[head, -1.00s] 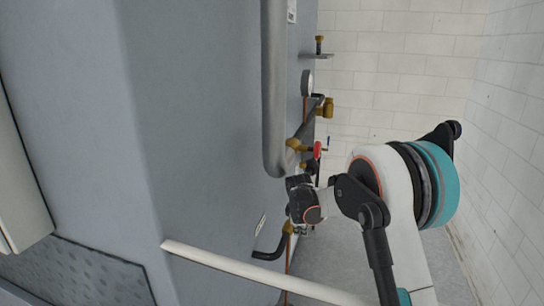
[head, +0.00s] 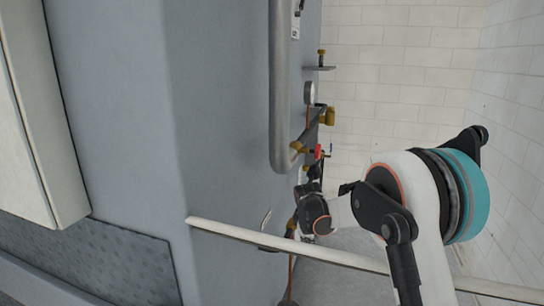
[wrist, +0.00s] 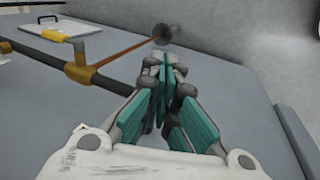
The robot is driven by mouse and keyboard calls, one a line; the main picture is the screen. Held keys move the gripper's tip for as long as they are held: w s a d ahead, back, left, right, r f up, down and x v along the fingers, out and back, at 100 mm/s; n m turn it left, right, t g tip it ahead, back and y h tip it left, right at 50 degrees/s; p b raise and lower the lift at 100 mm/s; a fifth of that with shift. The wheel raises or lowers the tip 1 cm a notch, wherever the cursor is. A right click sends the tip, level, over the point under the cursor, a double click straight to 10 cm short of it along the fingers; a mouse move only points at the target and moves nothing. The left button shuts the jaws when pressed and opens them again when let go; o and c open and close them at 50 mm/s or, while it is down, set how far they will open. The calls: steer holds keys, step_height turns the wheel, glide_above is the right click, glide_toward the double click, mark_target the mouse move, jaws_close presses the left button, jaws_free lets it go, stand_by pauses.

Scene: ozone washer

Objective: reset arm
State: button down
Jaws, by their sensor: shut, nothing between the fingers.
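My gripper (wrist: 164,66) shows in the wrist view with its teal-padded fingers shut together and nothing between them. It is over a grey panel (wrist: 225,95), beside a dark pipe with brass fittings; I cannot tell the exact gap to either. In the head view my arm reaches in from the lower right, its wrist close to the side of the grey-blue washer cabinet (head: 225,110). The fingers are not clearly visible there.
A grey vertical pipe (head: 282,90) runs along the cabinet, with a red valve handle (head: 318,152) and brass fittings (head: 329,116) near my arm. A pale bar (head: 250,235) crosses low in the head view. A white tiled wall (head: 400,80) stands behind.

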steer(key=s+d+r+m+t, duration=0.1)
steer(key=s+d+r+m, duration=0.15)
steer(key=s+r, duration=0.7)
steer(key=s+d+r+m, duration=0.2)
steer(key=s+r+m, duration=0.2)
steer(key=s+r, duration=0.6)
steer(key=s+d+f+m+t+y, duration=0.1)
steer(key=s+m, duration=0.6)
steer(key=s, duration=1.7)
step_height(320, 180, down, 2)
steer(key=shift+s+d+f+t, duration=0.1)
steer(key=shift+s+d+t, duration=0.1)
steer(key=shift+d+t, duration=0.55)
